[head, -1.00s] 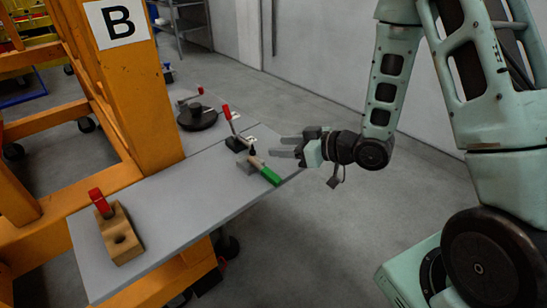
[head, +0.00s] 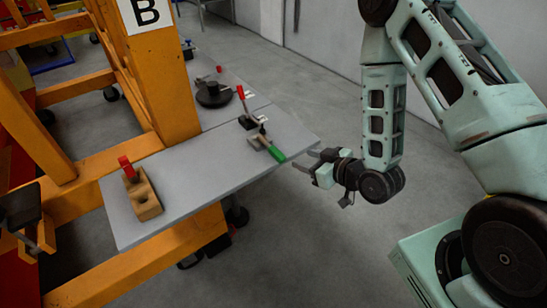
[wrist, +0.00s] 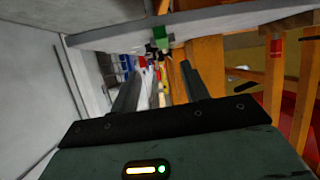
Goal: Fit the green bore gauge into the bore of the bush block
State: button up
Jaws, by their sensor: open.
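The green bore gauge (head: 276,153) lies on the grey table near its right corner, its green end toward the table edge. The bush block (head: 148,205) is a wooden block with a round bore in its top and a red piece at its back, near the table's left end. My gripper (head: 308,160) is open and empty, just off the table's right edge, apart from the gauge. In the wrist view the gripper's fingers (wrist: 161,68) are spread, with the green gauge (wrist: 162,33) beyond them near the table edge. The block is not clear in that view.
A toggle clamp with a red handle (head: 243,98) stands beside the gauge. A black round fixture (head: 213,94) sits farther back. An orange post (head: 160,70) marked B rises behind the table (head: 195,180). The table's middle is clear, and open floor lies to its right.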

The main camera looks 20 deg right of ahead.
aim_at(274, 149)
jog(key=b+x, duration=0.6)
jog(key=x, duration=0.1)
jog(key=shift+w+a+b, duration=0.2)
jog(key=shift+w+b, duration=0.05)
jog(key=shift+b, duration=0.05)
jog(key=shift+w+a+f, duration=0.2)
jog(key=shift+w, duration=0.3)
jog(key=p+x, duration=0.1)
jog(key=x, duration=0.1)
jog(key=p+x, duration=0.1)
jog(key=x, duration=0.1)
jog(key=shift+a+r, duration=0.15)
jog(key=shift+a, duration=0.2)
jog(key=shift+w+a+f, duration=0.15)
jog(key=shift+w+f, duration=0.2)
jog(key=shift+w, duration=0.15)
grip_shut()
